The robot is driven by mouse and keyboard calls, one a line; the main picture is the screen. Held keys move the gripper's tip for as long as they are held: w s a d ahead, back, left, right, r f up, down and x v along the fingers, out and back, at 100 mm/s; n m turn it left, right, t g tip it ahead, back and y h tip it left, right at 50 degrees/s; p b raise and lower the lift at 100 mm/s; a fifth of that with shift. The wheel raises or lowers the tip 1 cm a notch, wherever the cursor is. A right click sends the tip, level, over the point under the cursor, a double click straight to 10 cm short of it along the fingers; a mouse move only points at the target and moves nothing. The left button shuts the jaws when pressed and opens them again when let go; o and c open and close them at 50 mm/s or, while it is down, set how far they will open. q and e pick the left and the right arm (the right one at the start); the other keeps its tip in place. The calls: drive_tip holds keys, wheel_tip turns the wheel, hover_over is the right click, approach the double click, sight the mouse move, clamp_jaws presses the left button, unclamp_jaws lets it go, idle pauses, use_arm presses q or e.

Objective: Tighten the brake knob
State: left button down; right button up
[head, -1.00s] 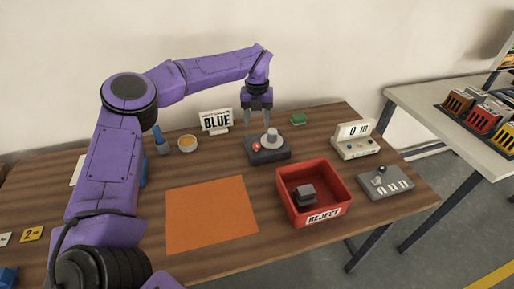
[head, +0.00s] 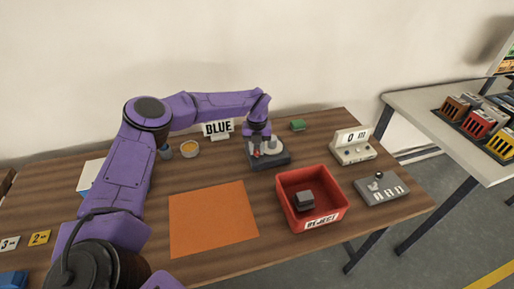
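A dark device base (head: 283,162) stands at the back middle of the wooden table, with a small red part (head: 257,154) on its left and a grey round part (head: 272,147) beside it. I cannot tell for sure which of these is the brake knob. My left gripper (head: 259,150) points down from the purple arm, low over the device at these parts. Its fingers partly hide them, and I cannot see whether they touch or grip anything. My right gripper is not in view.
A red REJECT bin (head: 334,184) with a dark block inside stands at front right of the device. An orange mat (head: 212,218) lies in front.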

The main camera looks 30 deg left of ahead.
use_arm(q)
drive_tip(key=shift+m, duration=0.3)
drive_tip(key=shift+f+m+b, duration=0.15)
drive_tip(key=shift+m+b, duration=0.85)
drive_tip(key=shift+m, duration=0.2)
drive_tip(key=m+b, duration=0.1)
drive_tip(key=m, duration=0.3)
drive_tip(key=shift+m, duration=0.3)
drive_tip(key=m, duration=0.4)
drive_tip(key=shift+m+b, duration=0.3)
drive_tip(key=shift+b, duration=0.1)
drive_tip(key=m, duration=0.5)
drive_tip(key=shift+r+m, duration=0.2)
drive_tip(key=shift+m, duration=0.1)
drive_tip(key=c, duration=0.9)
unclamp_jaws()
